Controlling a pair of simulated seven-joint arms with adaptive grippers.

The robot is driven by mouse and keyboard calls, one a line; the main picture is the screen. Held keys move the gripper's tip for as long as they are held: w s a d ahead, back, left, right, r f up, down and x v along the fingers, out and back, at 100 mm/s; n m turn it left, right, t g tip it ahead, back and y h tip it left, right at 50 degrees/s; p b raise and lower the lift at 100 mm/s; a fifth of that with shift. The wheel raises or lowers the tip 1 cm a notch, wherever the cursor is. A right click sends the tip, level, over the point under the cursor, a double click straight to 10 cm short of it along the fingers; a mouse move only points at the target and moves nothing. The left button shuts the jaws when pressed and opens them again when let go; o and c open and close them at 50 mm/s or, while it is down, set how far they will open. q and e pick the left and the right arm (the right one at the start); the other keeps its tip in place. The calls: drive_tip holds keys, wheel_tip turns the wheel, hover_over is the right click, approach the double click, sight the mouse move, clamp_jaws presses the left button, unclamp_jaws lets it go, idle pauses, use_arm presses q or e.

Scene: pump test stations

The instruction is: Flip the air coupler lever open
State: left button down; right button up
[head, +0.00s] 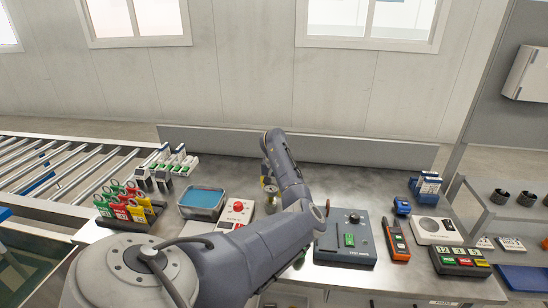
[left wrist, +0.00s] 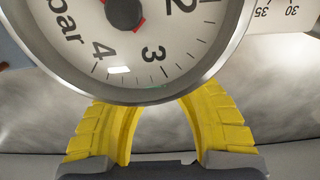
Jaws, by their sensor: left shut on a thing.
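My left gripper (head: 268,183) is at the middle of the bench in the head view, pointing down and partly hidden by my own arm. In the left wrist view its yellow fingers (left wrist: 160,112) are shut on a round pressure gauge (left wrist: 150,55). The gauge has a white dial marked in bar, a metal rim and a red-and-black centre. The fingers curve in behind its lower rim, so their tips are hidden. I cannot make out the air coupler or its lever in either view. My right gripper is not in view.
A blue-filled tray (head: 203,202), a white box with a red knob (head: 236,213) and a rack of coloured tags (head: 128,205) stand left of the gripper. A dark test unit (head: 345,240) and an orange meter (head: 396,240) stand right.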

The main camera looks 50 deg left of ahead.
use_arm(q)
drive_tip(key=shift+d+f+g+h, duration=0.1)
drive_tip(key=shift+f+g+h, duration=0.45)
drive_tip(key=shift+g+h, duration=0.35)
drive_tip(key=shift+f, duration=0.15)
drive_tip(key=c, duration=1)
unclamp_jaws()
drive_tip(key=shift+c, duration=0.2)
wheel_tip(320, 180, up, 12)
drive_tip(key=w+a, duration=0.1)
drive_tip(key=shift+w+a, duration=0.3)
drive_tip(key=shift+w, duration=0.05)
